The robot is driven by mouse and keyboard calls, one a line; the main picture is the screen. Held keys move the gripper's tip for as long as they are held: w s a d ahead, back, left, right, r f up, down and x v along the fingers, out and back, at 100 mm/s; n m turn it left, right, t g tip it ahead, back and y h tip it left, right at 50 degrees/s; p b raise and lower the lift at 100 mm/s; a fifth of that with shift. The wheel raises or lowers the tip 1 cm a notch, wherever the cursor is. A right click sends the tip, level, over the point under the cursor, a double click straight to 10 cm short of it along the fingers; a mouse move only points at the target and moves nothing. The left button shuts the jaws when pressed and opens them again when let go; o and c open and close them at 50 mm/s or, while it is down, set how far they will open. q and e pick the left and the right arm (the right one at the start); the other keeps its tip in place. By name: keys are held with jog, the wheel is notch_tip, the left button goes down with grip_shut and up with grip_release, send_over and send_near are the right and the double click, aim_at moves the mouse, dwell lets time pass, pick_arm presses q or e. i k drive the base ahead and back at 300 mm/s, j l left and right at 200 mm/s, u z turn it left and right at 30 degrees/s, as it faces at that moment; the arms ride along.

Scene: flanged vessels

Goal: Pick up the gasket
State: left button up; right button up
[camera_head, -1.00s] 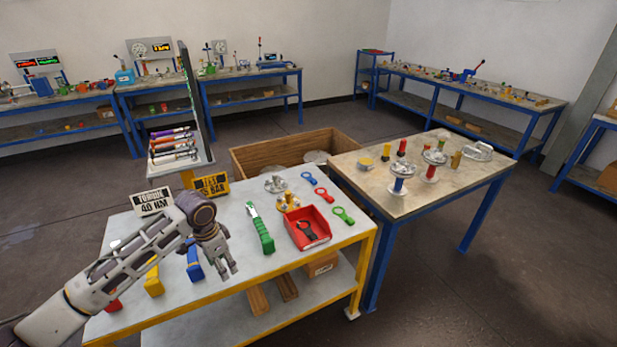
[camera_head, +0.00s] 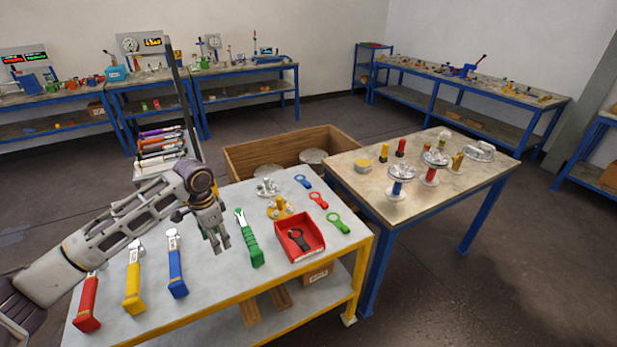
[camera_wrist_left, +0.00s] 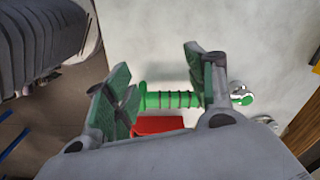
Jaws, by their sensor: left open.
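Three flat ring pieces with tabs, which look like gaskets, lie on the near bench: a blue one (camera_head: 303,181), a red one (camera_head: 318,200) and a green one (camera_head: 338,222). A black ring piece (camera_head: 298,238) with a tab lies in a red tray (camera_head: 318,247). I cannot tell which is the gasket meant. My left gripper (camera_head: 217,243) is open and empty, above the bench, left of the green-handled tool (camera_head: 249,243). In the left wrist view its padded fingers (camera_wrist_left: 158,82) appear either side of the green handle (camera_wrist_left: 170,100). My right gripper is out of view.
Red (camera_head: 88,305), yellow (camera_head: 133,280) and blue (camera_head: 176,270) handled tools lie on the bench's left. Metal flanges (camera_head: 267,187) stand behind the tray. A wooden crate (camera_head: 260,155) and a second bench (camera_head: 365,195) with flanged vessels are beyond.

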aim_at(307, 186)
jog(key=i+l+z, duration=0.1)
jog(key=i+z, duration=0.2)
jog(key=i, duration=0.3)
jog(key=i+z, duration=0.3)
jog(key=i, duration=0.35)
jog(key=j, duration=0.05)
